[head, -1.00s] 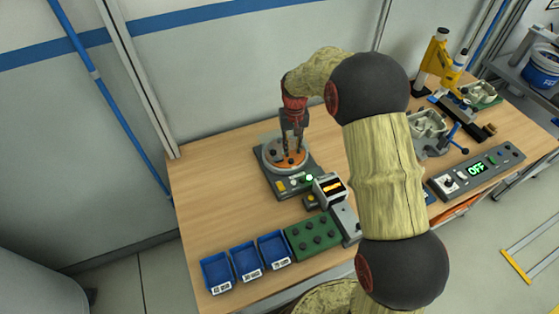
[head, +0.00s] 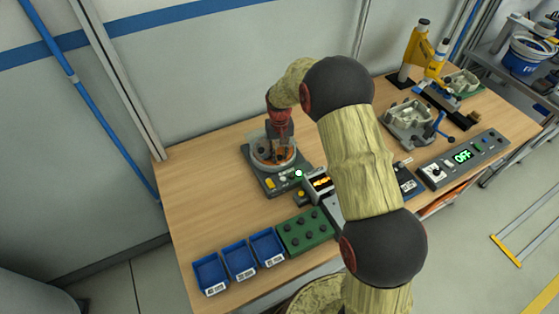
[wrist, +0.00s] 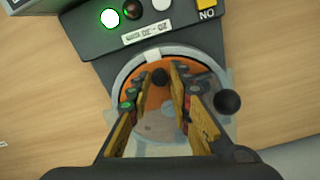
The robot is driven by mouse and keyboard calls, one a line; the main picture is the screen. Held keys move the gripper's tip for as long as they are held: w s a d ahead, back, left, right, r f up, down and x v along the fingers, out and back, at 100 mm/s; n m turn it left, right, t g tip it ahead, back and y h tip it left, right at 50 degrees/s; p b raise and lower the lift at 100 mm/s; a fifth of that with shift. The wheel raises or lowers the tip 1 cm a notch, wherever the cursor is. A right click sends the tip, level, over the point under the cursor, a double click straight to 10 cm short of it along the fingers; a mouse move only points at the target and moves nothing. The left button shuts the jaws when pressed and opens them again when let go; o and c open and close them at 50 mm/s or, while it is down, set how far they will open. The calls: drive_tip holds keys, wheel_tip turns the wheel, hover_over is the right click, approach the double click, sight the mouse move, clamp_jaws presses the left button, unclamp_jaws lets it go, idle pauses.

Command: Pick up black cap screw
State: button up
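A black cap screw (wrist: 160,77) shows as a dark round head on the orange disc (wrist: 153,97) of a round feeder, near its upper rim in the wrist view. The feeder's bowl (head: 252,154) stands at the back left of the bench in the head view. My gripper (wrist: 160,74) reaches down into the bowl. Its two yellow-brown fingers are apart, one on each side of the screw, with narrow gaps showing. In the head view my gripper (head: 275,152) hides most of the disc, and the screw cannot be made out there.
A black ball (wrist: 228,101) sits at the bowl's right rim in the wrist view. The feeder's grey base (head: 262,180) has buttons and a lit lamp. Blue bins (head: 240,259) and a green block (head: 306,230) with black knobs stand in front. Metal fixtures (head: 408,122) are at right.

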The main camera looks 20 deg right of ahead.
drive_tip(key=shift+c, duration=1.2)
drive_tip(key=shift+c, duration=1.2)
